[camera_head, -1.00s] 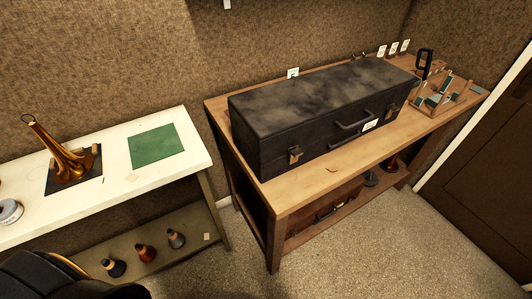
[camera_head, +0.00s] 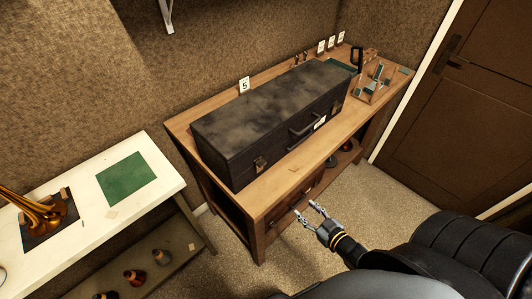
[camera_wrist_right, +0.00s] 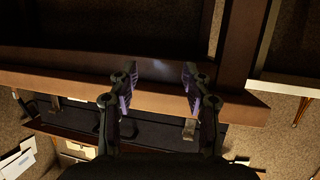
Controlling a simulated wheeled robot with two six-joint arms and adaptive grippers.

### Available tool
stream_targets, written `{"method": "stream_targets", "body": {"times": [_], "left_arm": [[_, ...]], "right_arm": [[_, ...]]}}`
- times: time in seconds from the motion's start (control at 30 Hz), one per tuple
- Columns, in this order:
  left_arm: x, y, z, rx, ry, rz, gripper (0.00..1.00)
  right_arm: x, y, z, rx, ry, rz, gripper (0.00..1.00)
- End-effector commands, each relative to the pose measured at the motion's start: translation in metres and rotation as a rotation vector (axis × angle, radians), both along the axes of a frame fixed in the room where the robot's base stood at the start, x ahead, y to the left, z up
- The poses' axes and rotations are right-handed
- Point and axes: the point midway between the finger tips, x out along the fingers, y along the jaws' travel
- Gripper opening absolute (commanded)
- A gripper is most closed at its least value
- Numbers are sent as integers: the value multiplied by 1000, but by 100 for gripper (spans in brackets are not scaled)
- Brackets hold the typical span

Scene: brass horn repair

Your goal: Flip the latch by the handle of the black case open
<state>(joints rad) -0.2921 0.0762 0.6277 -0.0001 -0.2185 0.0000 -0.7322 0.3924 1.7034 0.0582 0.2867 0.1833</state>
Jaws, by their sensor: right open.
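The black case (camera_head: 265,112) lies shut on the wooden bench (camera_head: 262,195). Its front carries a handle (camera_head: 305,130) with a pale tag beside it. A brassy latch (camera_head: 260,164) sits left of the handle, and another (camera_head: 336,108) right of it. My right gripper (camera_head: 305,208) is open and empty, in front of the bench and apart from the case. In the right wrist view, which looks upside down, the open fingers (camera_wrist_right: 158,78) overlap the bench edge, with one latch (camera_wrist_right: 190,129) and the dark handle (camera_wrist_right: 103,126) beyond. My left gripper is not in view.
A small rack (camera_head: 380,83) stands at the bench's right end. Number cards, one a 5 (camera_head: 244,85), stand along the back. A white table (camera_head: 150,195) at left holds a green mat (camera_head: 126,178) and a brass horn (camera_head: 35,212). A brown door (camera_head: 465,100) is at right.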

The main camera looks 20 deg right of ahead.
Motion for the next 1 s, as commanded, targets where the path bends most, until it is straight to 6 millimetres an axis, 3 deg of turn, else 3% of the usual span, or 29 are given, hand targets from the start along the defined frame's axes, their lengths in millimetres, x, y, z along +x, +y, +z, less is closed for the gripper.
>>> {"method": "stream_targets", "body": {"times": [0.03, 0.1, 0.2, 0.27, 0.47, 0.63, 0.8, 1.0], "left_arm": [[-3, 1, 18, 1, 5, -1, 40], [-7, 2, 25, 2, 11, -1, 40], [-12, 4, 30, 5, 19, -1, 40], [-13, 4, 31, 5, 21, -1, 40], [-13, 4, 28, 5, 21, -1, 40], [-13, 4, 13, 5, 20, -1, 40], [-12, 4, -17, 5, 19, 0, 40], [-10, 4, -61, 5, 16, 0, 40]], "right_arm": [[5, 17, 56, 31, -80, 50, 49], [9, 38, 110, 77, -176, 106, 49], [10, 59, 159, 127, -262, 160, 49], [9, 66, 174, 144, -288, 177, 49], [11, 71, 180, 154, -307, 187, 49], [35, 78, 178, 153, -314, 185, 49], [64, 89, 171, 149, -312, 187, 49], [81, 96, 170, 152, -310, 191, 49]]}}
